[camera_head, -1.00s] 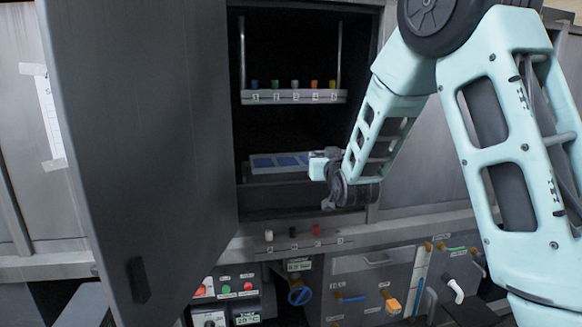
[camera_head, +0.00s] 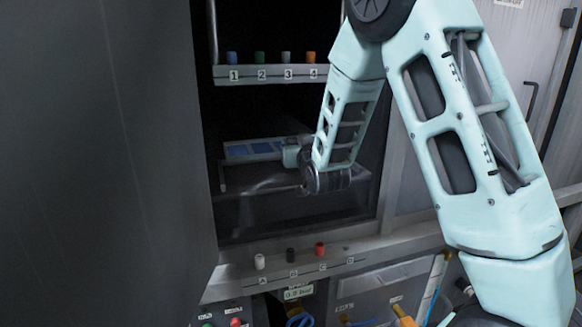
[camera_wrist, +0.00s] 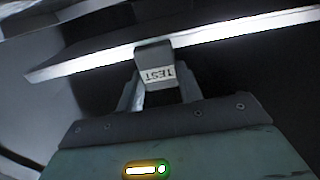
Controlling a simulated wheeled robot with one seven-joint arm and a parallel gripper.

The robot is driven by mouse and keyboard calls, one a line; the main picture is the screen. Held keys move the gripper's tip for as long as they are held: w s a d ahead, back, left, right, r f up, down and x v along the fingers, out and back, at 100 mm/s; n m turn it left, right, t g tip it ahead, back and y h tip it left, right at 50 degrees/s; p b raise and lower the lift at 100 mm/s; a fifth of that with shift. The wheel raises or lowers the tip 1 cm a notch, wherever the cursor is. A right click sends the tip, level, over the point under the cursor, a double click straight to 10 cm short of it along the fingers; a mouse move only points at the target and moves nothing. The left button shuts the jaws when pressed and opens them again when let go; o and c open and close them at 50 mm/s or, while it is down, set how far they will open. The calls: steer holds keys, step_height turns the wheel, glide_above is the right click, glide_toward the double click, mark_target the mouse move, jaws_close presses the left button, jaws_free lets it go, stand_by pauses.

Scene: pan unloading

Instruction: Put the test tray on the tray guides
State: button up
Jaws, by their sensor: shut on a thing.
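The test tray (camera_head: 250,153), grey with blue panels on top, is inside the open dark cabinet, below a numbered shelf. My gripper (camera_head: 296,153) is at the tray's right end, partly hidden by my own arm. In the wrist view my gripper (camera_wrist: 156,92) is shut on the tray's dark handle block, whose label "TEST" (camera_wrist: 158,75) appears upside down. A thin pale bar (camera_head: 262,187) lies below the tray in the cabinet; it may be a tray guide. I cannot tell whether the tray rests on it.
The large grey cabinet door (camera_head: 110,170) stands open at left. The numbered shelf (camera_head: 280,73) holds several coloured pegs above the tray. A ledge (camera_head: 290,275) with white, black and red pegs runs below the opening. A bright strip (camera_wrist: 220,40) crosses the wrist view behind the handle.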

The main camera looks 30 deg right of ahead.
steer(key=shift+f, duration=3.1)
steer(key=shift+f, duration=0.1)
steer(key=shift+f+b, duration=0.15)
steer(key=shift+b, duration=0.25)
steer(key=o, duration=1.2)
